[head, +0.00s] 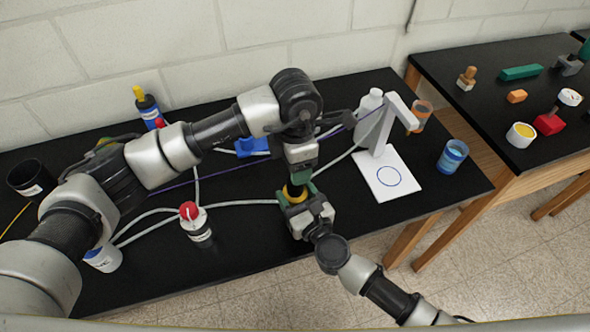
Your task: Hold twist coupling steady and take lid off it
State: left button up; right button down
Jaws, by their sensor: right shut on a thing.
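The twist coupling (284,199) shows as a small green and yellow piece near the front middle of the black table, partly covered by my grippers. My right gripper (300,209) comes in from the front right and is shut on the coupling from its near side. My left gripper (298,177) points down from above, right over the coupling's top. Its fingers are small and dark here, so I cannot tell whether they are open or closed on the lid. The lid cannot be made out apart from the coupling and fingers.
A red-capped white bottle (196,224) stands left of the coupling, among pale tubes. A white stand (397,166) with a blue circle on its base and a blue cup (452,156) are to the right. A black cup (31,178) stands far left. The front left tabletop is mostly clear.

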aim_at(295, 199)
pick_arm(q)
jog(key=shift+f, duration=3.9)
jog(key=shift+c, duration=0.3)
jog(key=c, duration=0.9)
jog(key=n, duration=0.3)
jog(key=o, duration=1)
jog(key=shift+o, duration=0.2)
